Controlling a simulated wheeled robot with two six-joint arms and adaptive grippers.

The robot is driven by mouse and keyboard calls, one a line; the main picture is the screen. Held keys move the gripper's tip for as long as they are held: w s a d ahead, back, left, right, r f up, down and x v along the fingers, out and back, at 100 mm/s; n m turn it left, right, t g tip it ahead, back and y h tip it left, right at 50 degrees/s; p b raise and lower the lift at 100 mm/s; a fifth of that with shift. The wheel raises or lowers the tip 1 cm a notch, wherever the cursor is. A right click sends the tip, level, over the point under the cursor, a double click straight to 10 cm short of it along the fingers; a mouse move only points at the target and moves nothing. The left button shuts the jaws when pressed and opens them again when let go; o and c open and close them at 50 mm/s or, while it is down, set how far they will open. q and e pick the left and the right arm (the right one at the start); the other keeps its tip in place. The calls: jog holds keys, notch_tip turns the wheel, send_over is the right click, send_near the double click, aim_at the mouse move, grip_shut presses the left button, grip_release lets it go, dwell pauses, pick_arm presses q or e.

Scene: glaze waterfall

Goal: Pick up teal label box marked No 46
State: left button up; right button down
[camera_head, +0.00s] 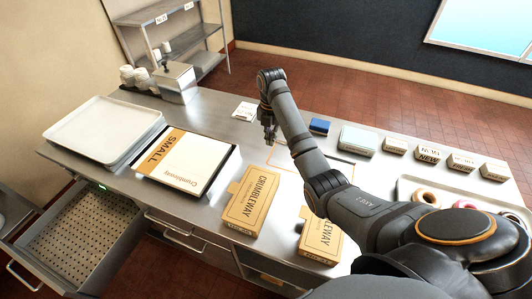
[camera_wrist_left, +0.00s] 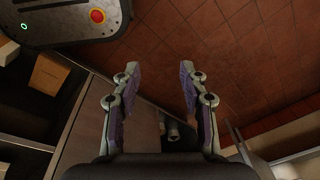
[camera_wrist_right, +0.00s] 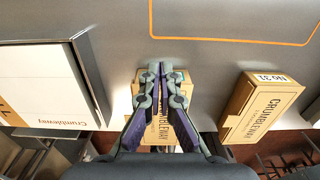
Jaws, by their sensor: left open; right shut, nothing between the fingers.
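I cannot read No 46 on any box. A pale grey-teal box (camera_head: 358,139) lies flat toward the back right of the steel counter, beside a small blue box (camera_head: 320,126). My right gripper (camera_head: 269,138) hangs over the middle of the counter, left of both. In the right wrist view its fingertips (camera_wrist_right: 160,70) are shut and empty, in front of a tan Crumbleway box (camera_wrist_right: 160,130) whose label they partly hide. My left gripper (camera_wrist_left: 158,78) is open and empty, away from the counter top; the head view does not show it.
Another tan box (camera_wrist_right: 262,106) reads No 31. A white-topped Small box (camera_head: 187,160) and stacked trays (camera_head: 104,127) stand left. Several small label boxes (camera_head: 428,154) line the back right, near a donut tray (camera_head: 402,187). An open perforated drawer (camera_head: 85,230) sticks out front left.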

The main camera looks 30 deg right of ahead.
pick_arm(q)
jog(key=s+a+f+b, duration=0.2)
jog(key=s+f+b, duration=0.1)
jog(key=s, duration=0.3)
pick_arm(e)
jog(key=f, duration=0.1)
jog(key=f+p, duration=0.1)
jog(key=f, duration=0.1)
jog(key=s+f+p, duration=0.1)
jog(key=f, duration=0.1)
jog(key=shift+s+a+f, duration=0.1)
jog(key=shift+a+f, duration=0.05)
jog(key=shift+a, duration=0.1)
notch_tip(320, 180, down, 4)
jog(key=shift+r+p, duration=0.1)
jog(key=shift+p, duration=0.5)
jog(key=shift+s+a+r+p, duration=0.15)
jog(key=shift+s+a+p, duration=0.65)
jog(key=shift+a+p, duration=0.2)
jog(key=shift+s+a+p, duration=0.35)
jog(key=shift+s+a, duration=0.15)
jog(key=shift+s, duration=0.05)
jog(key=shift+f, duration=0.2)
pick_arm(q)
notch_tip(320, 180, up, 6)
jog(key=w+d, duration=0.1)
jog(key=w, duration=0.1)
jog(key=shift+d+f, duration=0.15)
jog(key=shift+f, duration=0.05)
